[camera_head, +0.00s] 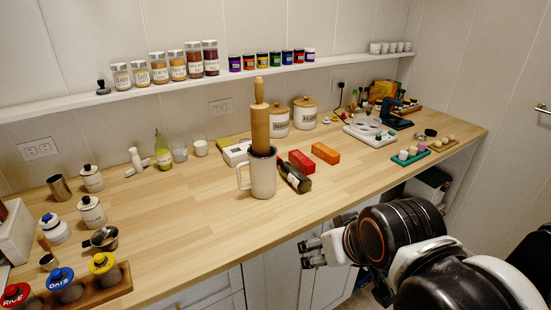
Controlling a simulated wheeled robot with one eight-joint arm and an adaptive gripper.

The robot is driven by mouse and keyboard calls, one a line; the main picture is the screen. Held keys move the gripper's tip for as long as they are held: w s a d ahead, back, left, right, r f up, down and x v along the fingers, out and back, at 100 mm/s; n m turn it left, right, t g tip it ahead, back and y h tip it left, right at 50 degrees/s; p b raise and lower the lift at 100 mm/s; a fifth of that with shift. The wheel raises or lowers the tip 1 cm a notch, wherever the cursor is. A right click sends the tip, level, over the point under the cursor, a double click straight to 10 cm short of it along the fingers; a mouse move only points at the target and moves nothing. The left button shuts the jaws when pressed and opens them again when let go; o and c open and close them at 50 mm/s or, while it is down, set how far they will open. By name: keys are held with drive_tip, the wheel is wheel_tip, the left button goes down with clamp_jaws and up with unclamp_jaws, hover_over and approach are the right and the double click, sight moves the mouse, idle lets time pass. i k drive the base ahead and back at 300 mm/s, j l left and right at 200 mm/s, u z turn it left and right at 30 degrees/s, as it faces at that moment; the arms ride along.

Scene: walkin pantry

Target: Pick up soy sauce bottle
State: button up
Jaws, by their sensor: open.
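A dark bottle (295,178), most likely the soy sauce bottle, lies tilted or on its side on the wooden counter (340,190), just right of a white mug (262,178). Its label is too small to read. The mug hides part of its surroundings. My gripper (309,252) is in front of the counter's front edge, nearer to me than the bottle and slightly right of it. It is open and empty, well apart from the bottle.
The mug holds a wooden rolling pin (260,125). Red (300,161) and orange (325,153) boxes lie behind the bottle. White canisters (304,113) stand farther back. A wall shelf (200,82) holds several jars. The counter right of the bottle is clear.

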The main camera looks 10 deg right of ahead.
sight(295, 177)
drive_tip(key=i+j+z, duration=0.15)
drive_tip(key=j+z, duration=0.45)
drive_tip(key=j, duration=0.15)
drive_tip(key=i, duration=0.05)
